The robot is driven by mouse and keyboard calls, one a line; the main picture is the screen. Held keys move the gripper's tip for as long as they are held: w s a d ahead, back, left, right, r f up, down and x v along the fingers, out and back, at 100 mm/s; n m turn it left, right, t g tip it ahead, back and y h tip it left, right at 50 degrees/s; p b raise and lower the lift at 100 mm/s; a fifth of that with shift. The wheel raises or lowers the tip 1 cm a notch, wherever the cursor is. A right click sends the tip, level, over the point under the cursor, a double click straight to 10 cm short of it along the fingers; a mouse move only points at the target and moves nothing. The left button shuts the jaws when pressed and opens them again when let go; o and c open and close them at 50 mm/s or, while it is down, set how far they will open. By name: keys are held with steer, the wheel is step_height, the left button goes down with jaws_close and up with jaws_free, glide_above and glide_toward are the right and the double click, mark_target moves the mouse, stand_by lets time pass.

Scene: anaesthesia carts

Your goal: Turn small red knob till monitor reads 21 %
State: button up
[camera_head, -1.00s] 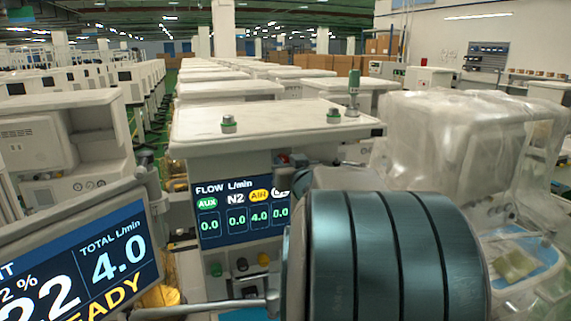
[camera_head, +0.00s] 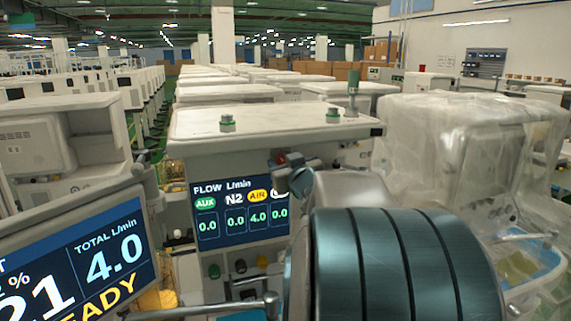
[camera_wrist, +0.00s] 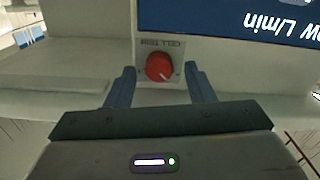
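The small red knob (camera_wrist: 160,67) sits on a pale panel marked "CELL TRIM" in the wrist view, with a light pointer mark on its face. My gripper (camera_wrist: 159,70) is open, one dark finger on each side of the knob, with visible gaps. In the head view my gripper (camera_head: 293,178) is at the cart's front, beside a small red spot that may be the knob; my arm hides much there. The monitor (camera_head: 130,250) at the lower left shows 21 beside a % sign, total 4.0 L/min and "READY" in yellow, partly cut off by the frame edge.
A flow screen (camera_head: 235,236) on the cart reads 0.0, 0.0, 4.0 and 0.0. Small coloured knobs (camera_head: 240,267) sit below it. A horizontal metal bar (camera_head: 215,308) crosses low in front. A plastic-wrapped cart (camera_head: 460,150) stands close on the right.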

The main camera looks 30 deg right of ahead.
steer(key=v, duration=1.3)
steer(key=shift+s+b, duration=0.4)
steer(key=shift+b, duration=0.05)
steer(key=shift+a, duration=0.15)
